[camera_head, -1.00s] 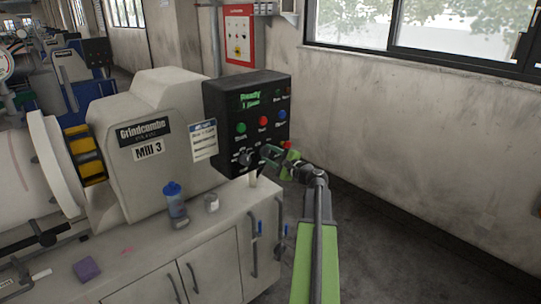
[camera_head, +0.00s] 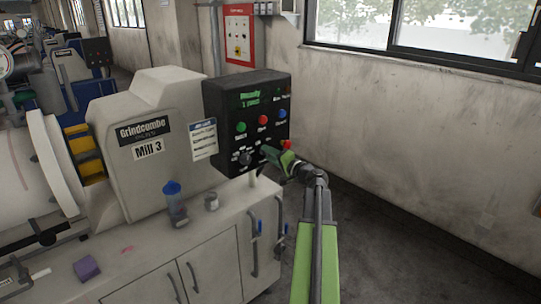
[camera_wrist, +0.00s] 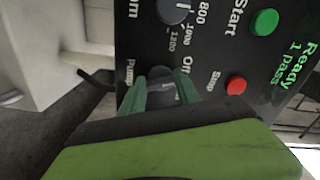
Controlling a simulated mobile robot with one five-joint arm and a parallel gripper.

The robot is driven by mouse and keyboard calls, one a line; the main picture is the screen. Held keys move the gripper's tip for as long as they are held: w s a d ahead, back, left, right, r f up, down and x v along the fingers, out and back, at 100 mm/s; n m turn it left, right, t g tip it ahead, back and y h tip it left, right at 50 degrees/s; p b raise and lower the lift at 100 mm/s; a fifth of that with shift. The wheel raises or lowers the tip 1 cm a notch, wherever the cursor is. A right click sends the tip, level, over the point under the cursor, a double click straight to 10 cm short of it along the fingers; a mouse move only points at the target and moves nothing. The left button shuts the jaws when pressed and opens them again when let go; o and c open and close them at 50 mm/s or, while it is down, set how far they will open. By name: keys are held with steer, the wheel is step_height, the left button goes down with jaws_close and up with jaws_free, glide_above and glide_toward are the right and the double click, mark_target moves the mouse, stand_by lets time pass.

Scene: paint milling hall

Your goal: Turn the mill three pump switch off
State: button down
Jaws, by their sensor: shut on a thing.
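The black control panel (camera_head: 217,104) stands at the right end of the machine marked Mill 3 (camera_head: 180,100). My gripper (camera_head: 266,152) is at the panel's lower right, in front of the switch. In the wrist view, my gripper's green fingers (camera_wrist: 162,92) are on both sides of the dark pump switch (camera_wrist: 163,86) and shut on it.
A speed dial (camera_wrist: 174,9), a green start button (camera_wrist: 264,22) and a red stop button (camera_wrist: 236,85) are close by. A blue-capped bottle (camera_head: 174,203) and a small tin (camera_head: 212,202) stand on the cabinet top. Free floor lies to the right.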

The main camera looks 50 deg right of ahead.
steer(key=shift+n, duration=0.8)
steer(key=shift+f, duration=0.1)
steer(key=c, duration=0.9)
jaws_free()
steer(key=s, duration=0.5)
steer(key=s+a, duration=0.1)
steer(key=s, duration=1.1)
steer(key=shift+s+a, duration=0.15)
steer(key=shift+s, duration=0.05)
steer(key=shift+w, duration=0.1)
